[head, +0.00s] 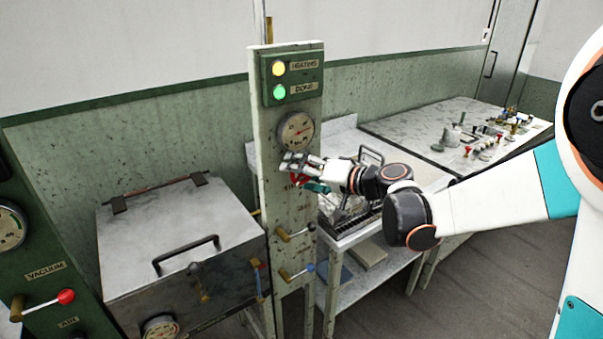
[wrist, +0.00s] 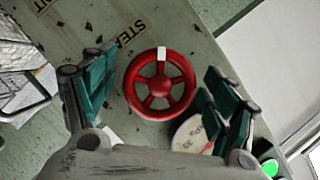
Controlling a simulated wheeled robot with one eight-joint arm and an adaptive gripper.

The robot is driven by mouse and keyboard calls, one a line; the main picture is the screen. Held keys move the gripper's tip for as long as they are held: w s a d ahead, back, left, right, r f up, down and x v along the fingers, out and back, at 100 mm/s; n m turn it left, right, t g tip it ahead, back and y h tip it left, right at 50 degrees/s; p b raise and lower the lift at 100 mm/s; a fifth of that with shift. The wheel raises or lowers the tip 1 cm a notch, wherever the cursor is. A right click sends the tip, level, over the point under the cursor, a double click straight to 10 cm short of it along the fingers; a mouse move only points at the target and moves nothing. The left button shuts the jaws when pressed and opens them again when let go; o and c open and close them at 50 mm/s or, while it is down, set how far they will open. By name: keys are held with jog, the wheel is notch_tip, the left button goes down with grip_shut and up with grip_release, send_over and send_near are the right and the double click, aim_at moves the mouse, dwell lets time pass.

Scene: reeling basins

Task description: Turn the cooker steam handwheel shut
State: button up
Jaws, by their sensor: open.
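The red steam handwheel (wrist: 160,85) shows whole in the wrist view, a spoked wheel on a worn pale panel, with a white mark on its rim at the top of the picture. My gripper (wrist: 160,97) is open, with one green-padded finger on each side of the wheel and a visible gap on both sides. In the head view my gripper (head: 304,171) is in front of the panel post (head: 262,135), just below the gauge, and mostly hides the wheel there. A partly covered "STEAM" label (wrist: 127,32) is beside the wheel.
A pressure gauge (head: 296,131) and lit yellow (head: 278,68) and green (head: 279,92) lamps are above my gripper. Two lever valves (head: 296,233) are below. A lidded metal cooker (head: 180,245) stands left, and a bench with small fittings (head: 480,135) stands right.

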jog(key=v, duration=1.2)
